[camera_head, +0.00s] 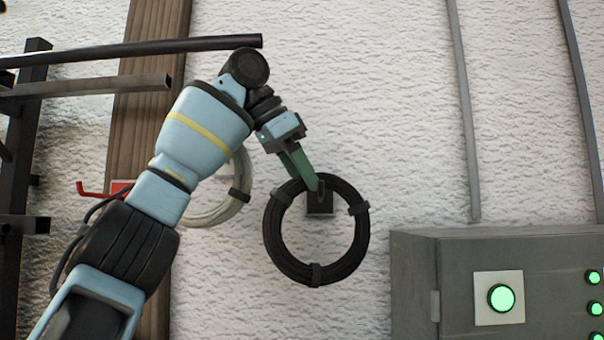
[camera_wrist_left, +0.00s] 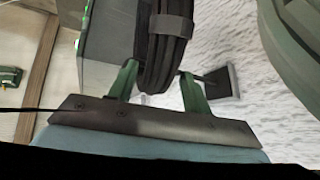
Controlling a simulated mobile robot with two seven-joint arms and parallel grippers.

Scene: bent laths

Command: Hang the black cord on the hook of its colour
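The black cord (camera_head: 272,240) is a round coil with dark ties, upright against the white wall. A black hook (camera_head: 320,207) on a square plate shows inside the top of its ring. My left gripper (camera_head: 317,186) is at the top of the coil. In the left wrist view the black cord (camera_wrist_left: 162,50) passes between my left gripper's green fingers (camera_wrist_left: 160,84), which stand apart with a gap beside the cord. The black hook's plate (camera_wrist_left: 222,82) is to the right there, its peg reaching toward the cord. Whether the hook bears the coil's weight is unclear. My right gripper is not in view.
A pale grey coil (camera_head: 240,203) hangs partly behind my left arm, near a red hook (camera_head: 98,188). A grey control box (camera_head: 450,290) with green lights stands at lower right. A dark rack (camera_head: 20,140) is at left. A large green rounded thing (camera_wrist_left: 290,45) fills the wrist view's upper right.

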